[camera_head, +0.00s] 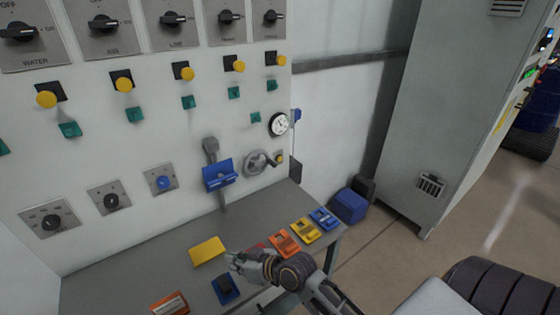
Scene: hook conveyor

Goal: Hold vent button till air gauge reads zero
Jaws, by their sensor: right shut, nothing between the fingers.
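A round white gauge with a black rim (278,124) is on the right end of the white panel; its needle reading is too small to tell. Below it are a grey handwheel (257,163) and a small yellow knob on a plate (279,159). A blue round button (164,183) sits on a grey plate lower on the panel. No label shows which one is the vent button. My right gripper (234,262) is shut and empty over the grey bench, beside a yellow card (207,251), apart from the panel. My left gripper is out of view.
Several coloured lockout devices, such as an orange one (285,243), lie on the grey bench (130,268). A blue holder (218,174) hangs on the panel. Rotary switches and yellow knobs line its upper part. A tall grey cabinet (440,90) stands at right, with floor between.

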